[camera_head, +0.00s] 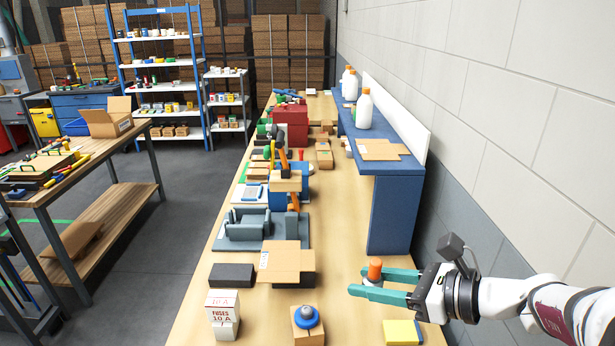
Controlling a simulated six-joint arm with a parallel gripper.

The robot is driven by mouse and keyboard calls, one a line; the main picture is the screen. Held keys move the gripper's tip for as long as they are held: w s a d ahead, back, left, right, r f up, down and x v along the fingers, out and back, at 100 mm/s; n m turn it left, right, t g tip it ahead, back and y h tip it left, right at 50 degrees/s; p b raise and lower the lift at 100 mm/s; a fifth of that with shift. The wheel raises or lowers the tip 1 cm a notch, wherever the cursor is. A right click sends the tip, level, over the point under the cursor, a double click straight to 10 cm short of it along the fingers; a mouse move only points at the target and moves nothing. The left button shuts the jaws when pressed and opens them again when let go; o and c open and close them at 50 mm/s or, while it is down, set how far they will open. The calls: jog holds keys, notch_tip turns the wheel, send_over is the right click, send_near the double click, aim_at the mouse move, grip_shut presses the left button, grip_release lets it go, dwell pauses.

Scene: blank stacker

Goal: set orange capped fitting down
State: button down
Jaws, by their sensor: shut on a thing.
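The orange capped fitting (375,270) is at the right side of the wooden bench (341,304). Its orange cap stands up and its lower part is partly hidden by my fingers. My gripper (372,284) reaches in from the right with two green fingers. It is shut on the fitting, which looks upright. I cannot tell from this view whether the base of the fitting touches the bench.
A blue raised shelf (390,210) stands behind the fitting. A flat cardboard box (287,262), a block with a blue knob (307,318), a fuse box (223,309) and a yellow block (401,332) lie nearby. Bare bench lies left of my fingers.

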jog(key=r, duration=0.1)
jog(key=w+a+r+m+t+h, duration=0.1)
jog(key=r+m+t, duration=0.1)
jog(key=shift+w+a+r+h, duration=0.15)
jog(key=shift+r+h, duration=0.2)
jog(key=shift+h, duration=0.05)
notch_tip(320, 180, up, 6)
jog(key=m+t+h, duration=0.3)
jog(key=m+h, duration=0.2)
send_over(376, 262)
jog(key=w, duration=0.2)
jog(key=shift+a+r, duration=0.1)
